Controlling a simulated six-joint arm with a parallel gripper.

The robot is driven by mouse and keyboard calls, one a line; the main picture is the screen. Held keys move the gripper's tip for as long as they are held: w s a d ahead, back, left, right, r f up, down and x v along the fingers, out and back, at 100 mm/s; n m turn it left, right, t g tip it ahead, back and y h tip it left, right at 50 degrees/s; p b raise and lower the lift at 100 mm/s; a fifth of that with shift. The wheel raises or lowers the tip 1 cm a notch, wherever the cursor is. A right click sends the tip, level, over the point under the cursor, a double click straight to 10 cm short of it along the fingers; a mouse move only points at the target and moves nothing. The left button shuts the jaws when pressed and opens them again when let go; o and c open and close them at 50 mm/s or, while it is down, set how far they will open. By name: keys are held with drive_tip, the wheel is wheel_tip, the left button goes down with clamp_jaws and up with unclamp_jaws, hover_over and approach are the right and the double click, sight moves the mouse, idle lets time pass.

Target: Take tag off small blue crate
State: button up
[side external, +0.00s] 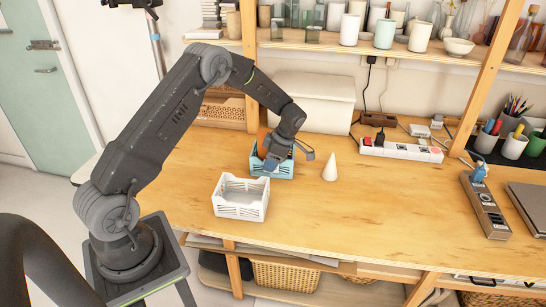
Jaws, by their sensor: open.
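The small blue crate (286,170) stands on the wooden table, behind a white crate. My gripper (271,163) is at the blue crate's left part, pointing down at or just over its rim; whether it touches is too small to tell. My gripper is open. An orange thing (262,139) shows at the back left of the blue crate, partly behind my gripper. I cannot make out a tag; my gripper hides part of the crate's front and inside.
The white crate (241,211) stands in front of the blue one, near the table's front edge. A power strip (400,150) and a white box (312,103) are at the back. The table's middle right is clear.

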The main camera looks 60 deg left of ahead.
drive_tip(key=shift+c, duration=0.3)
clamp_jaws()
idle(0.4)
